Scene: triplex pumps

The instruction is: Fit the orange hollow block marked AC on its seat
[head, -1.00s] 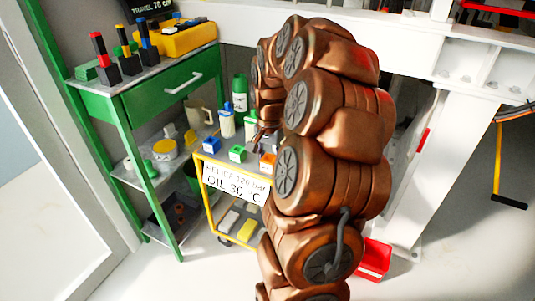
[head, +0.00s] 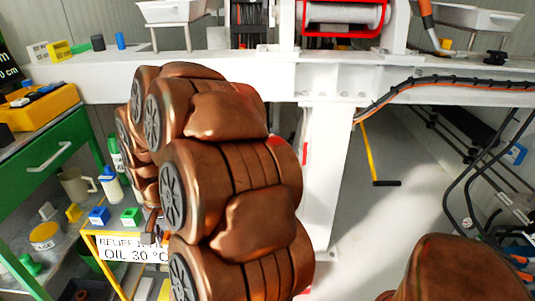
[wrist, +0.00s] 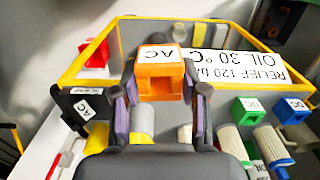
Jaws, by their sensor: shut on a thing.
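The orange hollow block (wrist: 160,80), marked AC on its upper face, is in the wrist view. My gripper (wrist: 160,92) is shut on it, with one finger on each side. A dark piece with a white AC tag (wrist: 85,104) is just left of the gripper. I cannot tell whether it is the seat. In the head view my copper-coloured arm covers most of the gripper and block.
A yellow-framed cart (head: 86,246) with a white sign (head: 130,249) is below. Blue (wrist: 285,109) and green (wrist: 247,110) blocks marked DC and a red block (wrist: 94,54) are around the gripper. A white beam (head: 420,72) and post (head: 327,165) stand right of the arm.

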